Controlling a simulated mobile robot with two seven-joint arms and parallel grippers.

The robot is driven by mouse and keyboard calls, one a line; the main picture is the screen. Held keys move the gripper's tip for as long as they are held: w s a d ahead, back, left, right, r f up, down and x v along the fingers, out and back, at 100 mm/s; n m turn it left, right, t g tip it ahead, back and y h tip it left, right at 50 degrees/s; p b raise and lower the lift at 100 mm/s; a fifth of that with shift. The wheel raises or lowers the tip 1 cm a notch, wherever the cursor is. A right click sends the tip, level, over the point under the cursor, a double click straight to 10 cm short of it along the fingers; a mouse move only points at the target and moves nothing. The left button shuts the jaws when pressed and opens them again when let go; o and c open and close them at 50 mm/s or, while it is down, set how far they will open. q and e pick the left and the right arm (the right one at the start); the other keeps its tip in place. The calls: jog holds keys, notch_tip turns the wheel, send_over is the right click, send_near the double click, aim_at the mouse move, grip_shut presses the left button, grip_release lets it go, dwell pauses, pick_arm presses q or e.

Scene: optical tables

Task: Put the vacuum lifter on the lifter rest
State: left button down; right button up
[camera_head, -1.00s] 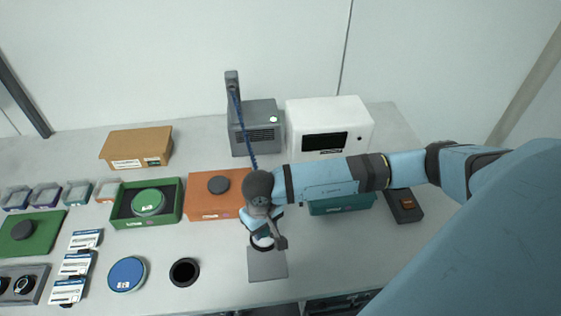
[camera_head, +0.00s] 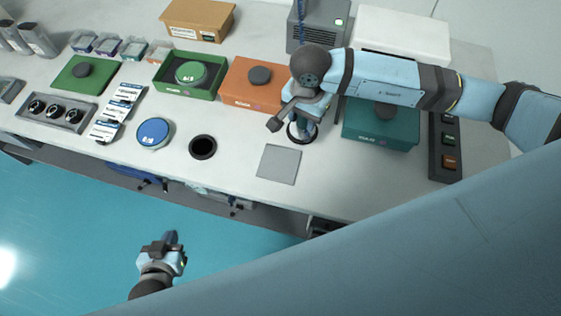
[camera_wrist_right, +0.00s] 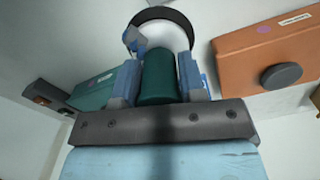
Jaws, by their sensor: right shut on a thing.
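My right gripper (camera_head: 303,122) is shut on the vacuum lifter, low over the table. In the right wrist view the lifter's dark green handle (camera_wrist_right: 158,78) stands between the two blue fingers. A dark-rimmed pale round part (camera_wrist_right: 165,28) shows beyond the handle; its dark rim also shows below the gripper in the head view. I cannot tell whether this ring is the lifter's cup or the lifter rest, nor whether it touches the table. My left gripper (camera_head: 168,248) is over the floor, away from the table; its jaw opening is unclear.
A grey square plate (camera_head: 279,165) and a black round piece (camera_head: 203,147) lie left of my right gripper. An orange box (camera_head: 252,88) and a teal box (camera_head: 380,125) flank it. A blue disc (camera_head: 153,133) and a green tray (camera_head: 165,83) are further left. The pump box (camera_head: 322,30) stands behind.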

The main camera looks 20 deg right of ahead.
jog(key=s+a+r+m+b, duration=0.1)
jog(key=a+r+m+b, duration=0.4)
jog(key=m, duration=0.7)
jog(key=s+a+r+m+b, duration=0.1)
jog(key=s+a+r+m, duration=0.1)
jog(key=r+m, duration=0.75)
jog(key=m, duration=0.2)
send_over(280, 163)
notch_tip(280, 163, down, 22)
jog(key=shift+f, duration=0.1)
jog(key=shift+w, duration=0.1)
jog(key=shift+a+f, duration=0.1)
jog(key=shift+f, duration=0.05)
jog(key=o, duration=1.1)
jog(key=shift+o, duration=0.2)
